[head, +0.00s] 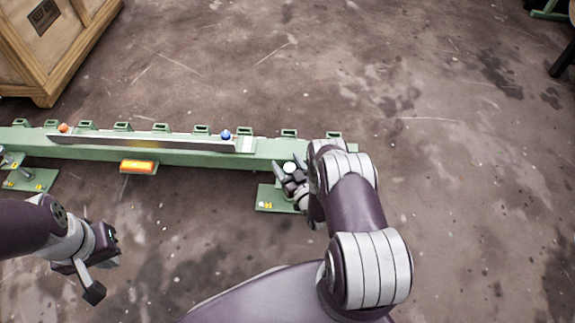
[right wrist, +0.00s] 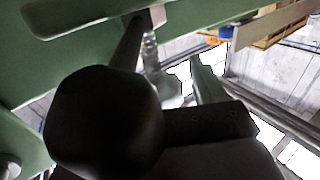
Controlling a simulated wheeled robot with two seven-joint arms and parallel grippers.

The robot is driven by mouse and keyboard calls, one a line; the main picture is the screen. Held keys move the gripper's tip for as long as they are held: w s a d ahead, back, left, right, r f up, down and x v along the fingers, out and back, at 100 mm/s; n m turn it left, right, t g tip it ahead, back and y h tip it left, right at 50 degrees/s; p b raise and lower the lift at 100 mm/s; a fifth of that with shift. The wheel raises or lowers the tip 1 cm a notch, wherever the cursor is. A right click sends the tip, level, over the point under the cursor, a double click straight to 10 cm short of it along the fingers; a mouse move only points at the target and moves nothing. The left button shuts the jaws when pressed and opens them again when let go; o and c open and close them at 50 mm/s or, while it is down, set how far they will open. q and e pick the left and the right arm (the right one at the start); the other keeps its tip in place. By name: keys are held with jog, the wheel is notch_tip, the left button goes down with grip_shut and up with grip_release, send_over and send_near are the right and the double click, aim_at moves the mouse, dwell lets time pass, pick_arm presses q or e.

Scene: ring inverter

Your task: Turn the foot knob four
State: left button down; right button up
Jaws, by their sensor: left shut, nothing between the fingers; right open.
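A small round pale-topped knob (head: 289,167) stands at the right foot of the green beam, above a green foot plate (head: 266,199). I see no number on it. My right gripper (head: 283,171) is open, with its fingers pointing at the knob, one on each side of it in the head view. In the right wrist view, a blurred silvery post (right wrist: 152,52) shows beside a dark finger; whether anything touches is hidden. My left gripper (head: 92,292) is shut and empty, above the floor at the lower left, away from the beam.
The long green beam (head: 190,157) carries a rail with an orange knob (head: 63,127) and a blue knob (head: 225,134). An orange-lit box (head: 139,167) sits at its front. Another foot plate (head: 30,180) is at left. A wooden crate (head: 55,45) stands behind.

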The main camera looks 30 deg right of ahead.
jog(key=c, duration=1)
jog(key=shift+m+h, duration=0.4)
jog(key=shift+h, duration=0.2)
jog(key=shift+m+h, duration=0.6)
jog(key=shift+h, duration=0.3)
jog(key=shift+d+m+g+h, duration=0.1)
jog(key=shift+m+g+h, duration=0.4)
jog(key=shift+m+h, duration=0.5)
jog(key=shift+s+d+m+g+h+b, duration=0.1)
jog(key=shift+d+m+g+h+b, duration=0.1)
jog(key=shift+m+g+h, duration=1)
jog(key=shift+s+d+m+g+h+b, duration=0.25)
jog(key=shift+m+h, duration=0.35)
jog(key=shift+h, duration=1.2)
jog(key=shift+w+g, duration=0.1)
jog(key=shift+g, duration=0.15)
